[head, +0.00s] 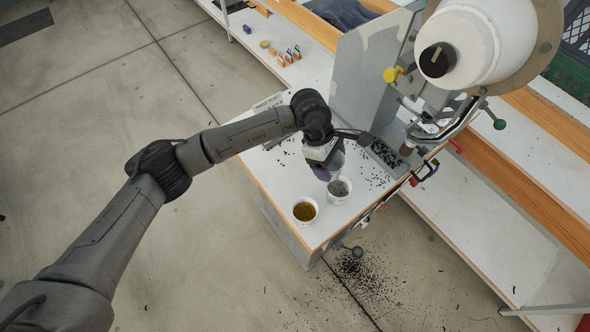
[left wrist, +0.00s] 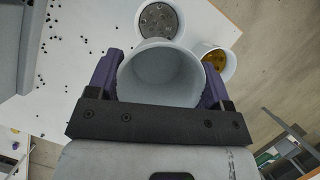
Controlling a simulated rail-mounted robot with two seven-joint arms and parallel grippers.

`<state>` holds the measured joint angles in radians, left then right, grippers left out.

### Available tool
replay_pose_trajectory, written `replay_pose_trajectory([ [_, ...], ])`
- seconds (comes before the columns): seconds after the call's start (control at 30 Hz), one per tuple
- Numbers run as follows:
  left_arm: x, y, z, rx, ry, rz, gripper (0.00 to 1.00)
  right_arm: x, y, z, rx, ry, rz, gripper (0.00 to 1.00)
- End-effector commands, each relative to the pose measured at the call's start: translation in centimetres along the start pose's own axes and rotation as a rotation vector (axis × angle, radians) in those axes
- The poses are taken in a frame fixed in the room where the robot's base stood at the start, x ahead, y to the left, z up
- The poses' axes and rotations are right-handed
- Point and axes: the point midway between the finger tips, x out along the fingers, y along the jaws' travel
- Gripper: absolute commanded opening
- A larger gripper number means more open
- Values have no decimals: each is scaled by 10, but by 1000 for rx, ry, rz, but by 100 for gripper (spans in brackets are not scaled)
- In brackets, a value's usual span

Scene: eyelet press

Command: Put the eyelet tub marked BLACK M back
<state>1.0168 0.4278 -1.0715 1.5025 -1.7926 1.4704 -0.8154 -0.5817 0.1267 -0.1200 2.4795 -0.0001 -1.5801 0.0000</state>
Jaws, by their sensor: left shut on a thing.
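My left gripper (head: 329,170) is over the press table, just behind two white tubs. In the left wrist view its purple fingers (left wrist: 160,72) are shut on either side of a pale tub (left wrist: 162,80). The held tub's inside looks plain grey, with no eyelets visible. No marking can be read on it. The arm mostly hides it in the head view. One standing tub (head: 340,197) holds grey eyelets and also shows in the left wrist view (left wrist: 160,20). The other (head: 305,219) holds brass-coloured eyelets, also in the left wrist view (left wrist: 217,63). My right gripper is out of view.
The eyelet press (head: 365,75) stands behind and right of my gripper. Black eyelets lie scattered on the white table (head: 275,170) and on the floor (head: 360,275). A shelf (head: 290,65) with small coloured items is at the back.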

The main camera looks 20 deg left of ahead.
Motion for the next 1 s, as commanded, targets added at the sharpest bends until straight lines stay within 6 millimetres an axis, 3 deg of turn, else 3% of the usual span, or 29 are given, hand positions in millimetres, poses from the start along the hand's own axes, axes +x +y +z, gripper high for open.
replay_pose_trajectory([
  [0.3, 10, 6, -75, -10, 2, 0, 44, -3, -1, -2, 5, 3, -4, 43],
  [0.5, 14, 10, -109, -6, 1, 0, 44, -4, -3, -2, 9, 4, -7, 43],
  [0.83, 19, 11, -126, -3, 1, 0, 44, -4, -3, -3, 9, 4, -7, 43],
  [1.0, 34, 11, -132, -5, 0, -2, 44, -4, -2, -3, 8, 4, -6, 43],
])
